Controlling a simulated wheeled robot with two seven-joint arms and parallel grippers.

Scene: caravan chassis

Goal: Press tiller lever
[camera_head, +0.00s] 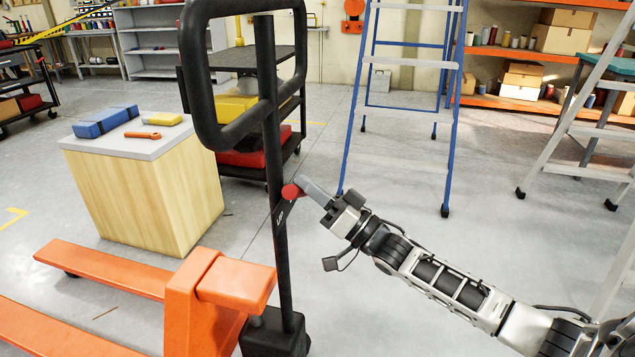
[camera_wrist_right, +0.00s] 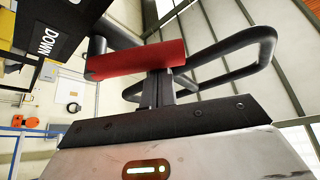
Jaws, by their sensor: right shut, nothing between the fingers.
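The black tiller (camera_head: 275,140) stands upright on the orange pallet truck, with a loop handle (camera_head: 199,75) on top. A lever with a red end (camera_head: 291,191) sticks out of its column, beside a small black label with white lettering. In the right wrist view the red lever (camera_wrist_right: 135,60) lies across the picture, with a "DOWN" label (camera_wrist_right: 47,38) to its left. My right gripper (camera_head: 308,185) is shut and empty, its fingertips right at the red lever. In the wrist view the fingers (camera_wrist_right: 158,90) end at the lever, which hides their tips; I cannot tell if they touch.
The orange forks (camera_head: 90,265) reach out to the left on the floor. A blue stepladder (camera_head: 450,130) stands at the back right.

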